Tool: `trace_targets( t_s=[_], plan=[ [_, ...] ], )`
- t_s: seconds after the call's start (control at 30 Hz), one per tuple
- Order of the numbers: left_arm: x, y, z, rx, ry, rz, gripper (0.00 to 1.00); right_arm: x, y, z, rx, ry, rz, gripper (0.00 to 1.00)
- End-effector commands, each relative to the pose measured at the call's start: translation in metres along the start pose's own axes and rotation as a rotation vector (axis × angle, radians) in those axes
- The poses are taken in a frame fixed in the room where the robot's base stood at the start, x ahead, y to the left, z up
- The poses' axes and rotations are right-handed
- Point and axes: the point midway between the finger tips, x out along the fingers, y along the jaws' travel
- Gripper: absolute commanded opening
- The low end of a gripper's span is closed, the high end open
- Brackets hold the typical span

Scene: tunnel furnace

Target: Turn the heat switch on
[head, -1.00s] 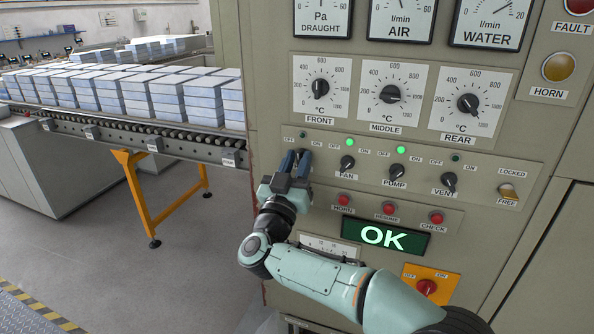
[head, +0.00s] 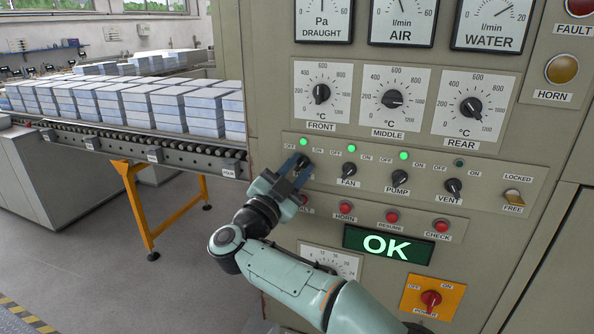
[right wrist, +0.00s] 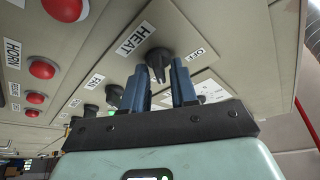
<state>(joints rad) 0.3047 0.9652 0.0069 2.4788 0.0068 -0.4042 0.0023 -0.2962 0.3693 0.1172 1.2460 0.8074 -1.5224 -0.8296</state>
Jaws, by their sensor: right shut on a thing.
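The heat switch is a black knob (right wrist: 158,58) above a HEAT label, seen in the right wrist view. My right gripper (right wrist: 158,84) has its two blue fingers on either side of this knob and is shut on it. In the head view my right gripper (head: 298,167) comes from below and hides most of the knob at the left end of the switch row. The lamp (head: 304,142) above the heat switch glows green. My left gripper is not in view.
The fan switch (head: 348,170), pump switch (head: 400,178) and vent switch (head: 453,186) stand to the right. Red buttons (head: 392,217) and a green OK display (head: 388,245) sit below. A roller conveyor (head: 130,146) with stacked blocks runs at left.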

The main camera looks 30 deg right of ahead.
Motion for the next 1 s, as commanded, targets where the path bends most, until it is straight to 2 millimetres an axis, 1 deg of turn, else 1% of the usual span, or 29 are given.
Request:
trace_targets(
  t_s=[0.53,0.57,0.87,1.0],
  plan=[
    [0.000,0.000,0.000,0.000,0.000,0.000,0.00,0.000,0.000,0.000,0.022,0.000,0.008,0.00],
    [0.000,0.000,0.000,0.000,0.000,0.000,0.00,0.000,0.000,0.000,0.022,0.000,0.008,0.36],
    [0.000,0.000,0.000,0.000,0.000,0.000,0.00,-0.001,0.000,0.000,0.021,0.000,0.008,0.36],
    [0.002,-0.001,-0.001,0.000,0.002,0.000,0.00,-0.012,0.000,0.001,0.021,-0.002,0.007,0.36]
  ],
)
